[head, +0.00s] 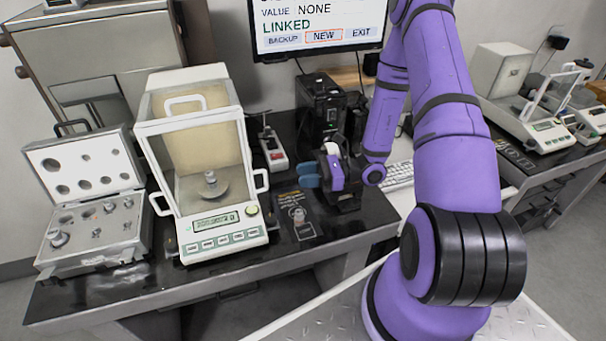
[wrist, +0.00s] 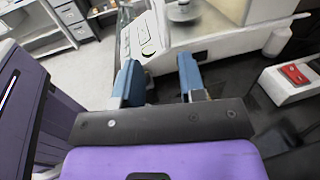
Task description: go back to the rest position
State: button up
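My purple arm reaches over the table in the head view. My gripper (head: 308,175), with blue fingers, is in the air to the right of the glass-walled balance (head: 230,243). In the wrist view my gripper (wrist: 158,68) has its two blue fingers apart, with nothing between them. A metal weight (head: 211,178) stands on the balance's pan inside the chamber. The balance's front and pan (wrist: 184,11) also show beyond the fingers in the wrist view.
An open case (head: 85,268) with several weights stands left of the balance. A small weight (head: 299,214) stands on a dark mat in front of my gripper. A power strip (head: 273,151), a black device (head: 322,105) and a keyboard (head: 398,174) are nearby. The monitor (head: 318,24) reads "LINKED".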

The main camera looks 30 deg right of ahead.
jog(key=s+a+r+n+g+h, duration=0.3)
jog(key=s+r+n+g+h, duration=0.15)
jog(key=r+n, duration=0.4)
jog(key=s+a+r+n+g+h, duration=0.25)
jog(key=r+n+g, duration=0.3)
jog(key=r, duration=0.65)
jog(key=s+d+r+n+t+h, duration=0.1)
jog(key=s+r+n+t+h, duration=0.3)
jog(key=s+r, duration=0.3)
jog(key=s+d+r+n+t+h, duration=0.2)
jog(key=s+r+n+t+h, duration=0.2)
jog(key=r, duration=0.5)
jog(key=s+h, duration=0.1)
jog(key=s, duration=0.1)
jog(key=shift+s+d+t+h, duration=0.3)
jog(key=shift+s, duration=0.05)
